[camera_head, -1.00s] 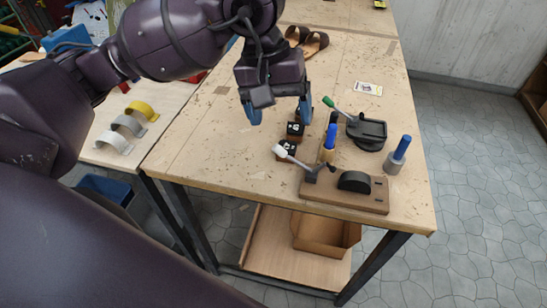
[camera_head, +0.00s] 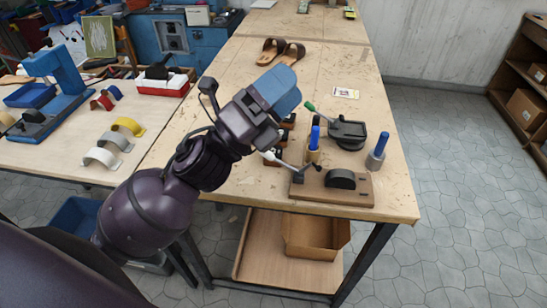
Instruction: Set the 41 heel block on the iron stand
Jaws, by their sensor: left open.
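Several small dark blocks with white marks, which look like the heel blocks, stand in a row on the wooden bench. One (camera_head: 290,118) shows just right of my left gripper (camera_head: 277,92), and another (camera_head: 271,160) is nearer the front. My arm partly covers the row, and I cannot read which is 41. My left gripper is open above the bench, its blue fingers pointing up and right, with nothing seen held. I cannot tell for sure which fixture is the iron stand. A dark iron fixture (camera_head: 348,132) with a green-handled lever stands right of the blocks. My right gripper is not in view.
A wooden board (camera_head: 325,193) with a dark half-round piece and lever lies at the bench's front. Blue-handled tools (camera_head: 377,152) stand nearby. Brown sandals (camera_head: 280,52) and a card (camera_head: 346,93) lie farther back. The bench's middle, beyond my gripper, is clear.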

